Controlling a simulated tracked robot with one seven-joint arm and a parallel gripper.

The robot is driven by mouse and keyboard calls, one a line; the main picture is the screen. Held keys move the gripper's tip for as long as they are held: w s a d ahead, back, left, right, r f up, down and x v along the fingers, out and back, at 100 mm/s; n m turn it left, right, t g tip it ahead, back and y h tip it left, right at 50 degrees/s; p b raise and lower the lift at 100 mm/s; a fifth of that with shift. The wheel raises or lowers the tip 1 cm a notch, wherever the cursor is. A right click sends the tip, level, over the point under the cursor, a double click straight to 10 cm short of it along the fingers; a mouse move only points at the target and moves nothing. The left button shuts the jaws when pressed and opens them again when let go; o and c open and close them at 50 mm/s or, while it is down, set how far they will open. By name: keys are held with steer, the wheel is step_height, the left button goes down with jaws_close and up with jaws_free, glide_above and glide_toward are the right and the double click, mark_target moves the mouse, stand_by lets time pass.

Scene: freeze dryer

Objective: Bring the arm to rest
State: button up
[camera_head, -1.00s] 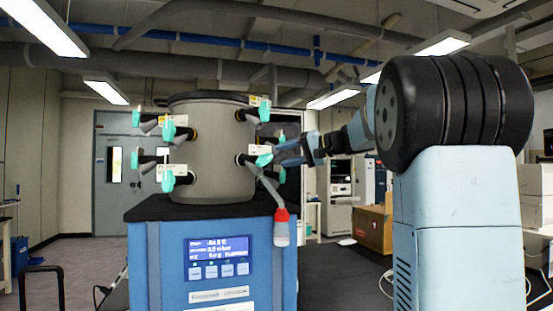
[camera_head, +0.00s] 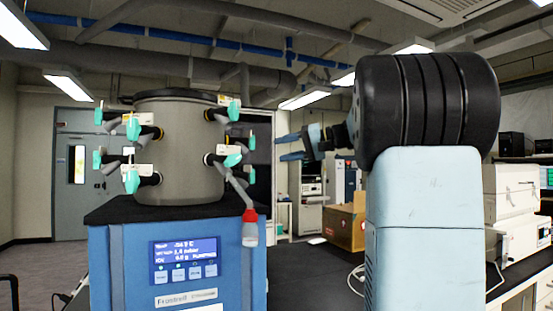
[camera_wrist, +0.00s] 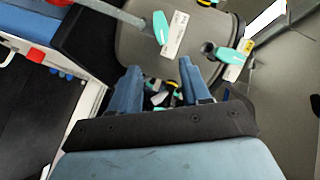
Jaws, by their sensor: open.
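My gripper (camera_head: 280,148) is open and empty, to the right of the freeze dryer's grey drum (camera_head: 180,150) in the head view. Its two blue fingers point left toward the drum, with a visible gap from the valves. In the wrist view my gripper (camera_wrist: 160,68) has its fingers spread with nothing held between them. My arm reaches out level from the black shoulder. A flask with a red cap (camera_head: 250,228) hangs from the drum's lower right valve (camera_head: 231,160).
The drum stands on a blue cabinet (camera_head: 125,265) with a lit display. Several teal-handled valves stick out of the drum, close to my gripper's side. A bench with white instruments (camera_head: 515,195) stands at the right.

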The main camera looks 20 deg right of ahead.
steer(key=s+a+f+g+h, duration=0.4)
steer(key=s+a+f+h, duration=0.1)
steer(key=s+a+f, duration=0.9)
steer(key=s+d+f+n+h, duration=0.1)
steer(key=s+f+h, duration=0.6)
steer(key=s+f, duration=0.7)
step_height(320, 180, down, 4)
steer(key=shift+s+d+f+n+g, duration=0.1)
steer(key=shift+s+d+n+g, duration=0.15)
steer(key=shift+n, duration=0.55)
